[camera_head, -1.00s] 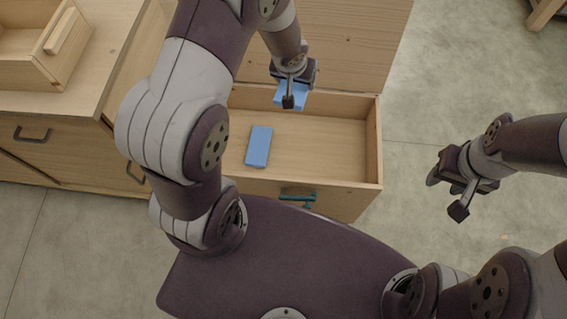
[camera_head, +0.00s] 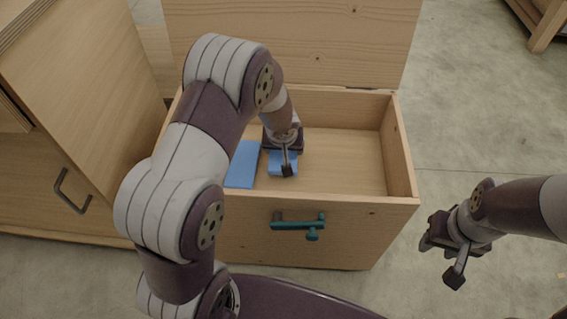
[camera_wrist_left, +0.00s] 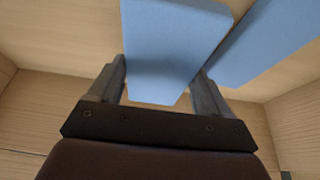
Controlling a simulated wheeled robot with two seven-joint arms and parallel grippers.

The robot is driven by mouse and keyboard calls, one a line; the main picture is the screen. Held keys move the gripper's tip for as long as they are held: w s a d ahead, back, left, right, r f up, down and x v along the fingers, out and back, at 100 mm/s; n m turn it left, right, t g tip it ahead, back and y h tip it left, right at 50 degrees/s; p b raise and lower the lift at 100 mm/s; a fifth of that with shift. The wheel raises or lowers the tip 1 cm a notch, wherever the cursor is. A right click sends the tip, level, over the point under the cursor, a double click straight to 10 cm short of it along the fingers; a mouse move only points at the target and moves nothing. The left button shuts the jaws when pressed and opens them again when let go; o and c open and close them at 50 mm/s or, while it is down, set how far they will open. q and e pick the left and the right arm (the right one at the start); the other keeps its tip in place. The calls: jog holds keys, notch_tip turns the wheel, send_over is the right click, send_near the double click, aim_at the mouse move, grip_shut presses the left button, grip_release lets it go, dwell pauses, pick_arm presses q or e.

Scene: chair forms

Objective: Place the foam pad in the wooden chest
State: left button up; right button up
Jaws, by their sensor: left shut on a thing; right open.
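The open wooden chest (camera_head: 345,235) stands in front of me with its lid (camera_head: 300,40) raised at the back and a teal handle on its front. My left gripper (camera_head: 285,165) reaches down inside the chest, shut on a blue foam pad (camera_head: 277,160). In the left wrist view the held pad (camera_wrist_left: 170,50) sits between the two fingers. A second blue pad (camera_head: 243,165) lies in the chest just to the left of the held one, also seen in the left wrist view (camera_wrist_left: 265,45). I cannot tell whether the held pad touches the floor. My right gripper (camera_head: 440,260) is open and empty, right of the chest.
A wooden cabinet (camera_head: 85,120) with a dark handle stands to the left. The right part of the chest's inside (camera_head: 345,160) is bare. A wooden leg of other furniture (camera_head: 548,25) shows at the top right. The concrete floor (camera_head: 470,110) is clear on the right.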

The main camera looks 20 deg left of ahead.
pick_arm(q)
jog(key=shift+f+b, duration=1)
jog(key=shift+f, duration=0.75)
jog(key=o, duration=0.9)
jog(key=shift+r, duration=0.1)
jog(key=shift+o, duration=0.2)
jog(key=shift+r+p, duration=0.2)
jog(key=shift+p, duration=0.15)
jog(key=p+v, duration=0.6)
jog(key=v, duration=0.5)
jog(key=shift+r, duration=0.15)
jog(key=shift+s+r, duration=0.15)
jog(key=shift+r, duration=0.15)
jog(key=s+r+m+g, duration=0.1)
jog(key=s+r, duration=0.1)
jog(key=s, duration=0.3)
jog(key=s+r+m+g, duration=0.1)
jog(key=s+r, duration=0.1)
jog(key=s, duration=0.3)
jog(key=s+r+m+g+h, duration=0.1)
jog(key=s+r, duration=0.1)
jog(key=s, duration=0.3)
jog(key=shift+s+d, duration=0.2)
jog(key=shift+s, duration=0.05)
